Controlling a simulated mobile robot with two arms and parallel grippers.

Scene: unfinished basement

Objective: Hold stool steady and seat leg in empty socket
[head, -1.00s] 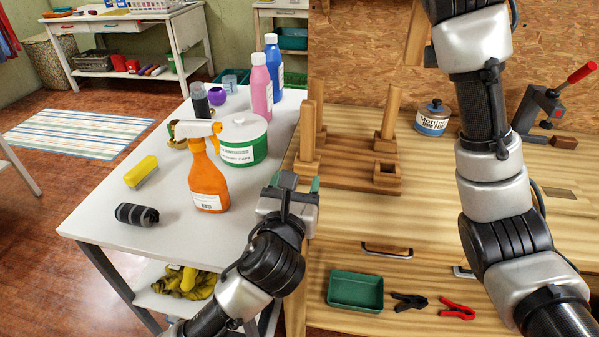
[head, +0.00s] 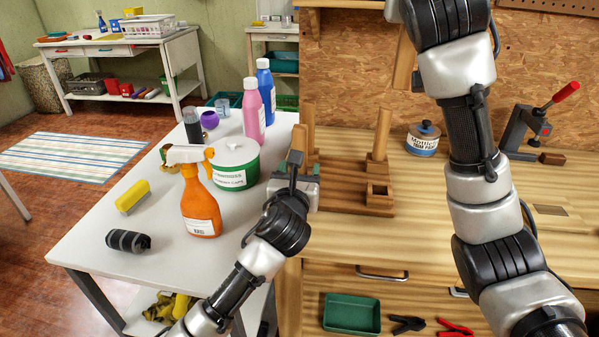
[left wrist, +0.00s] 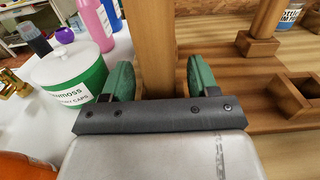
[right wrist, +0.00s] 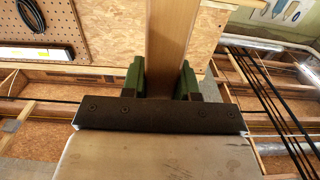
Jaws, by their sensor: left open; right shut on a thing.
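The wooden stool lies upside down on the workbench, its seat frame (head: 345,198) low and its legs up. Standing legs show at the back left (head: 308,122), back right (head: 381,132) and front left (head: 297,143). The empty square socket (head: 379,193) is at the front right. My left gripper (left wrist: 160,80) is open, with its green fingers on either side of the front-left leg (left wrist: 155,40) and a gap showing. My right gripper (right wrist: 160,82) is shut on the loose leg (right wrist: 168,35); in the head view this leg (head: 403,65) hangs high above the bench, behind my right arm.
A green-banded tub (head: 237,168) and an orange spray bottle (head: 200,205) stand left of my left gripper on the white table (head: 85,240). A green tray (head: 351,314) is in front.

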